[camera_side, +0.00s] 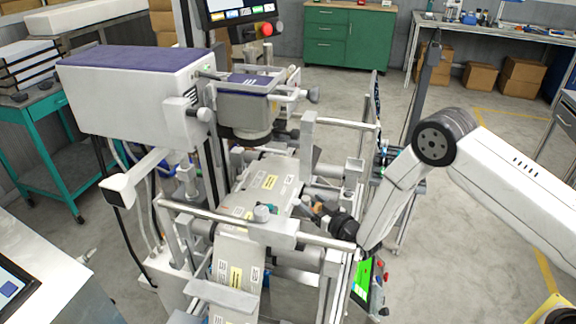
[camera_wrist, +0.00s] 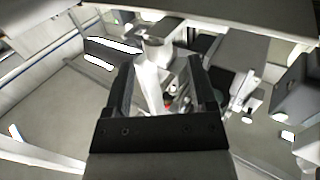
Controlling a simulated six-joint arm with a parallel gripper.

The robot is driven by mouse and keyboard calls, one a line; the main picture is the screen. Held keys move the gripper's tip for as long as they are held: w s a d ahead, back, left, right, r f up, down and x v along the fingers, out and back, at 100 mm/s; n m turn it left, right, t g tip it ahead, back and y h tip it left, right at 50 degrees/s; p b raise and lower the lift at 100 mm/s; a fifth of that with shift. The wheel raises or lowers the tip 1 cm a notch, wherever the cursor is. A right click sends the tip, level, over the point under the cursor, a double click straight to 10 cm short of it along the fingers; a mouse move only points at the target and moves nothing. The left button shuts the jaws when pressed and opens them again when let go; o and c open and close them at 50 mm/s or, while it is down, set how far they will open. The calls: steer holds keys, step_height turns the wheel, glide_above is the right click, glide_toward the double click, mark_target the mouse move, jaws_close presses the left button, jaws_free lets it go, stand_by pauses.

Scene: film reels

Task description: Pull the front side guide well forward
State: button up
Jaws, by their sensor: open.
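The front side guide appears to be the pale block (camera_side: 278,232) with a grey round knob on top. It sits on the front cross rail, over the printed film (camera_side: 262,184). My gripper (camera_side: 308,205) is just right of this block and slightly behind it in the side view, low over the film's right edge. In the wrist view my gripper (camera_wrist: 163,70) has its two dark fingers apart, with a pale post-like part (camera_wrist: 152,75) showing between them. I cannot tell whether that part touches a finger or is the guide.
A similar upright block (camera_side: 308,131) stands on the rear rail. The front cross rail (camera_side: 328,242) and frame posts are close to my gripper. The grey printer head (camera_side: 246,108) overhangs the film at the back. A green-lit panel (camera_side: 363,280) stands at the front right.

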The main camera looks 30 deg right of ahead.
steer(key=shift+w+a+f, duration=0.1)
steer(key=shift+w+a, duration=0.15)
steer(key=shift+w, duration=1)
steer(key=shift+w+a, duration=0.25)
steer(key=shift+w, duration=0.95)
jaws_close()
